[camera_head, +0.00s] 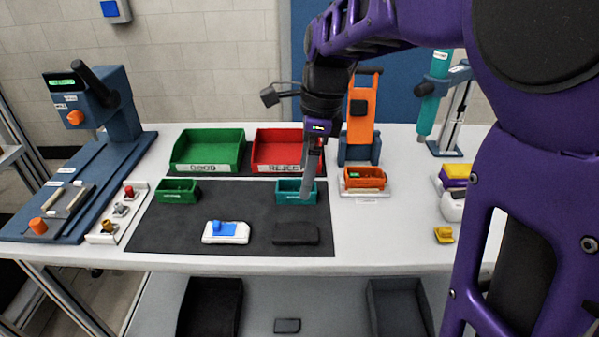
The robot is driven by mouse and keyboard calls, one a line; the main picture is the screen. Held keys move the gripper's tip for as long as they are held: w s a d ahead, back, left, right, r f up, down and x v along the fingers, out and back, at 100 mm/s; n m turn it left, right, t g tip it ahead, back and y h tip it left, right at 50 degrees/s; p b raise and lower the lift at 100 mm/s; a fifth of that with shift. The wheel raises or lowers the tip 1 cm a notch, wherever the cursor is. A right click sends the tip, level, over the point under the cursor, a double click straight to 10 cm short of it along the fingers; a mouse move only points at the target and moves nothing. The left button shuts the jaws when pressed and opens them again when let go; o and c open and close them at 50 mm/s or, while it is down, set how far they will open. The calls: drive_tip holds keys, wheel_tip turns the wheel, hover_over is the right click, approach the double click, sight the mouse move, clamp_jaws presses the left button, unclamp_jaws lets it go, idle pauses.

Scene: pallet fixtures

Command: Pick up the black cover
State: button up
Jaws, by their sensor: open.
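The black cover (296,234) appears as a flat, dark block on the dark mat (165,235), near the mat's front right; it stands out little from it. My gripper (309,180) points down over the back right of the mat, in front of the red bin and at the teal bin. It is open, with nothing seen between its fingers. It is apart from the black cover, behind it in the picture. The fingers overlap in this view and hide part of the teal bin.
A white piece with a blue top (226,231) lies left of the cover. Behind are a small green bin (178,191), the teal bin (289,190), and larger green (207,150) and red bins (283,150). An orange fixture (361,115) stands right of my gripper.

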drive_tip(key=b, duration=0.2)
hover_over(296, 231)
drive_tip(key=f, duration=1.1)
drive_tip(key=shift+s+d, duration=0.2)
drive_tip(key=shift+s, duration=0.2)
drive_tip(key=shift+w+a+f+b, duration=0.1)
drive_tip(key=shift+w+f+b, duration=0.15)
drive_tip(key=shift+f, duration=1.1)
drive_tip(key=shift+w+f+b, duration=0.15)
drive_tip(key=shift+f+b, duration=0.05)
drive_tip(key=shift+f, duration=1.15)
drive_tip(key=c, duration=1.4)
